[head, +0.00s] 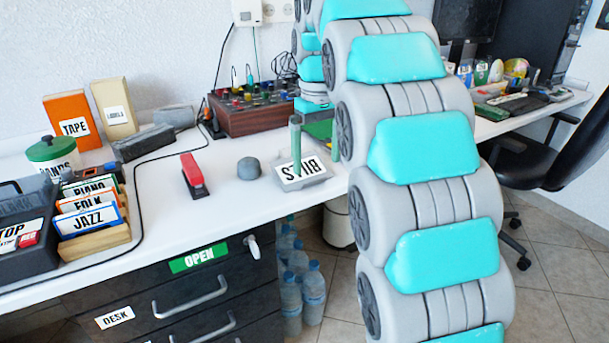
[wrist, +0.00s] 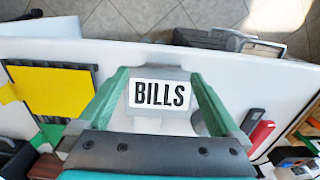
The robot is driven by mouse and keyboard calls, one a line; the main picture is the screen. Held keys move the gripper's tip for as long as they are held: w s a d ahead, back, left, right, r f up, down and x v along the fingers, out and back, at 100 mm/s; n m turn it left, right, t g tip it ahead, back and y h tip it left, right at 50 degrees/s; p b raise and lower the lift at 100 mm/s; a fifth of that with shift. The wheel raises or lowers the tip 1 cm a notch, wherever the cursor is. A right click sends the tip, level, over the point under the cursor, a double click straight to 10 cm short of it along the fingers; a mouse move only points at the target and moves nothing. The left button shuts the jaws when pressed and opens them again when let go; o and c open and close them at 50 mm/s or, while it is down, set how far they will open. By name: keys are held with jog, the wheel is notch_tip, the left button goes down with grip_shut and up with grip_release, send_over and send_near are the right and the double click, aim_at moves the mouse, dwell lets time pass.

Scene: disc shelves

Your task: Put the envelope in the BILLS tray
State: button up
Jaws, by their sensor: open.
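The grey BILLS tray (head: 318,178) stands near the front edge of the white desk in the head view, with a white BILLS label on it. It also shows in the wrist view (wrist: 160,74), between the fingers. My gripper (head: 316,160) is open above the tray, its green fingers apart on either side of the label in the wrist view (wrist: 160,80). I see nothing held between the fingers. I cannot make out the envelope for certain. A flat yellow rectangle (wrist: 48,92) lies at the left of the wrist view; I cannot tell what it is.
A red stapler (head: 193,175) and a grey dome (head: 249,168) stand left of the tray. A control box (head: 250,108) with knobs is behind it. Labelled card files (head: 90,218) stand at the left. Drawers (head: 190,290) are below the desk. My arm covers the right middle.

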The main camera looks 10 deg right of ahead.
aim_at(314, 181)
jog(key=shift+a+f, duration=0.15)
jog(key=shift+f, duration=1.05)
jog(key=shift+a+f, duration=0.15)
jog(key=shift+f, duration=1)
jog(key=c, duration=1.4)
jog(key=shift+r, duration=0.15)
